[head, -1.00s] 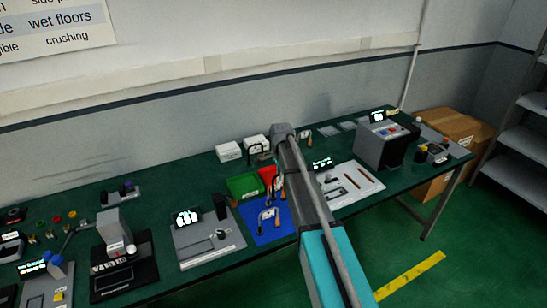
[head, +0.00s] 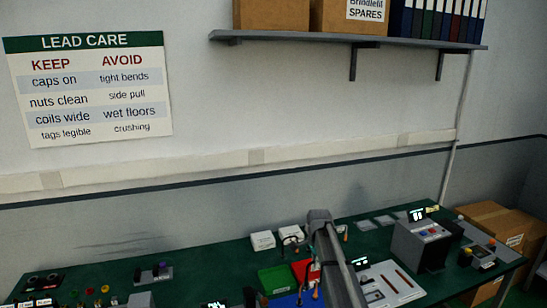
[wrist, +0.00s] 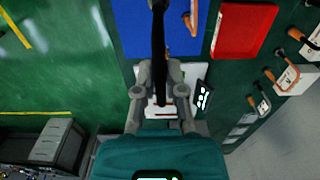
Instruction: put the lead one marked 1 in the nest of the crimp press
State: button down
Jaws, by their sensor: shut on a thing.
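In the wrist view my gripper (wrist: 160,84) is shut on a dark, narrow lead (wrist: 158,30) that runs up to the top edge. Any number on it is not readable. Another lead with orange ends (wrist: 191,18) lies on the blue mat (wrist: 135,28). In the head view my arm hides the gripper and most of what it holds. The crimp press is not clearly seen; only the top of a grey device (head: 141,299) shows at the bottom edge, and no nest is visible.
A green bin (head: 276,279) and a red bin (head: 303,270) stand beside the blue mat. White boxes (head: 263,240) are behind them. A grey machine (head: 420,245) with a lit display is at right. Bare green bench (head: 205,265) lies to the left.

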jog(key=shift+r, duration=0.4)
notch_tip(320, 180, down, 11)
jog(key=b, duration=1.1)
jog(key=shift+f, duration=0.15)
notch_tip(320, 180, up, 14)
jog(key=p, duration=1.4)
jog(key=shift+r, duration=0.2)
notch_tip(320, 180, down, 14)
jog(key=b, duration=1.4)
jog(key=shift+f, duration=0.2)
jog(key=shift+d, duration=0.1)
